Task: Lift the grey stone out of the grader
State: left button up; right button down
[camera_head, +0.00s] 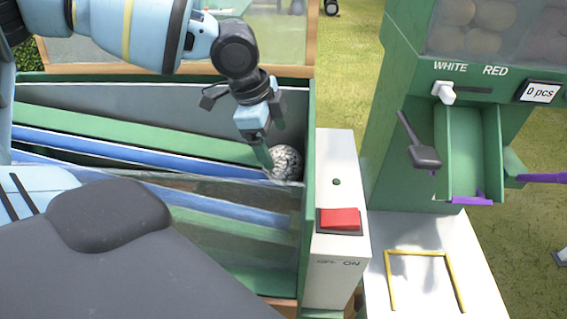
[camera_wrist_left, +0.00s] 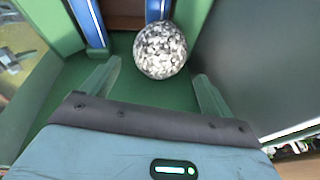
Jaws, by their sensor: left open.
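The grey speckled stone (camera_head: 287,163) lies in the right end of the green grader (camera_head: 311,190), by its end wall. My left gripper (camera_head: 272,150) reaches down into the grader right at the stone and partly overlaps it in the head view. In the left wrist view the stone (camera_wrist_left: 160,50) sits just ahead of the open fingertips (camera_wrist_left: 155,80), roughly between their lines. The fingers show green and apart, with nothing held. My right gripper is not in view.
A white box with a red switch (camera_head: 340,219) stands against the grader's right end. A green dispenser (camera_head: 400,100) labelled WHITE and RED stands further right, with a yellow outline (camera_head: 388,270) on the white surface below. Blue and green slats (camera_head: 120,127) run along the grader.

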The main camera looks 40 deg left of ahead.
aim_at(280, 152)
pick_arm(q)
jog(key=shift+x, duration=3.05)
jog(key=shift+r, duration=0.1)
jog(key=c, duration=1.3)
jog(key=shift+r, duration=0.1)
notch_tip(280, 152, up, 28)
jog(key=shift+p, duration=0.3)
